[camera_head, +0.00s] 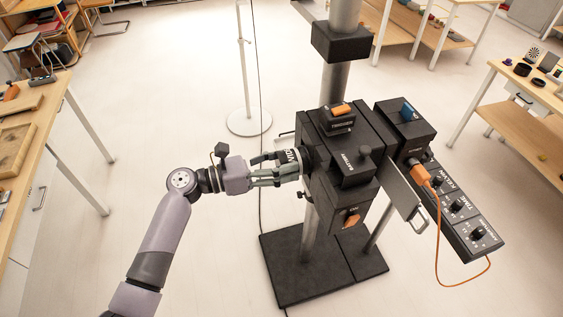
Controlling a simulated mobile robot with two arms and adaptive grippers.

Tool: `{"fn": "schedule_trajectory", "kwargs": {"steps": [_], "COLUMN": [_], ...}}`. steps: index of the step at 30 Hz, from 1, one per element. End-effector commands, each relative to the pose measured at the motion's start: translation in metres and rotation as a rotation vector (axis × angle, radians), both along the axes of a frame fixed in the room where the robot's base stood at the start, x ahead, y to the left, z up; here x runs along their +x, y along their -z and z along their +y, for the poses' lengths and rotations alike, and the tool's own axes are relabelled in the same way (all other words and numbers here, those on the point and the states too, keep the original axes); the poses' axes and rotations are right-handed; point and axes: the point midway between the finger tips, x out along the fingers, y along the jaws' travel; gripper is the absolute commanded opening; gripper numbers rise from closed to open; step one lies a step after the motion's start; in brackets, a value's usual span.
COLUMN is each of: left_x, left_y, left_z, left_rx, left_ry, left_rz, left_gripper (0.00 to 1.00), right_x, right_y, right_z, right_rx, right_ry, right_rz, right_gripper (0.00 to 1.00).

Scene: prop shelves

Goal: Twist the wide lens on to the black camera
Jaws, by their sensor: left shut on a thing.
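The black camera (339,178) is a large boxy body on a grey post in the middle of the head view. The wide lens (291,161), a short dark cylinder with white lettering, sits at the left face of the camera. My left gripper (287,167) comes in from the left and is shut around the lens. The gripper fingers cover part of the lens. The lens end is at the camera's left side; I cannot tell whether it is seated in the mount. My right gripper is not in view.
A control panel (461,207) with knobs and an orange cable (437,240) juts from the camera's right. The post stands on a black base plate (290,286). A thin stand (246,75) rises behind. A wooden table (45,104) is at left, shelves (525,97) at right. Floor between is open.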

Motion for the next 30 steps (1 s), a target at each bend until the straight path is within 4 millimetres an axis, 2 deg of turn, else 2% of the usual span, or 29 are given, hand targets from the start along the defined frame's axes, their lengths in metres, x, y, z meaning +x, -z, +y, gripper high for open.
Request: {"fn": "schedule_trajectory", "kwargs": {"steps": [23, 30], "left_x": [0.001, 0.001], "left_y": [-0.001, 0.001], "left_z": [-0.002, -0.003], "left_rx": [-0.002, 0.033], "left_ry": [0.000, 0.000], "left_rz": [-0.004, -0.114], "left_gripper": [0.22, 0.22], "right_x": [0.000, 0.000], "right_y": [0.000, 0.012], "right_z": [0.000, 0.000], "right_rx": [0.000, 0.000], "right_ry": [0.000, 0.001], "right_rz": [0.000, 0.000], "right_gripper": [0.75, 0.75]}}
